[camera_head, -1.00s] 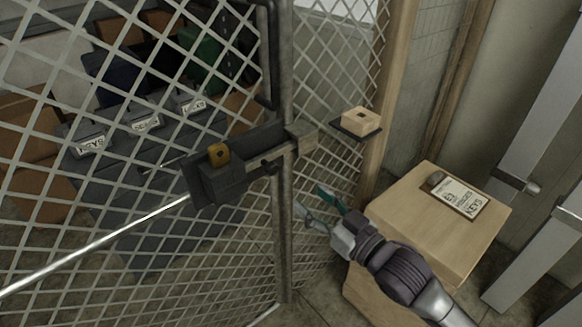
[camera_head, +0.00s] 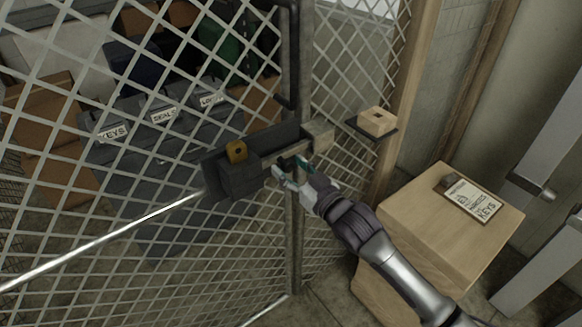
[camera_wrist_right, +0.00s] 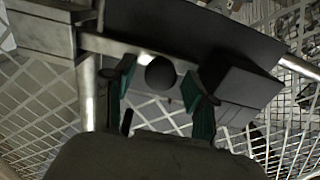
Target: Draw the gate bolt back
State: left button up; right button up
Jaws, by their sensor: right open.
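The gate bolt (camera_head: 300,151) is a pale bar on a dark plate (camera_head: 213,164) fixed to the mesh gate (camera_head: 150,240). A dark lock box (camera_head: 240,181) with a brass piece (camera_head: 237,152) sits at its left. The bolt's right end meets a pale block (camera_head: 319,134) by the gate post. My right gripper (camera_head: 288,168) is open just below the bolt, right of the lock box. In the right wrist view a round dark knob (camera_wrist_right: 160,72) shows between its green-padded fingers (camera_wrist_right: 158,95); contact cannot be told. My left gripper is not in view.
A wooden pedestal (camera_head: 450,225) with a sign card (camera_head: 472,198) stands at the right. A small wooden block (camera_head: 377,121) sits on a dark shelf by the wooden post. Dark labelled boxes (camera_head: 165,120) stand behind the mesh.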

aim_at(269, 163)
jog(key=shift+c, duration=0.3)
grip_shut()
jog(key=shift+s+a+p, duration=0.25)
jog(key=shift+s+a, duration=0.25)
jog(key=shift+a, duration=0.15)
jog(key=shift+s+a+p, duration=0.2)
jog(key=shift+s+a, duration=0.25)
jog(key=shift+a, duration=0.2)
jog(key=shift+o, duration=0.3)
grip_release()
jog(key=shift+w+d, duration=0.1)
jog(key=v, duration=0.8)
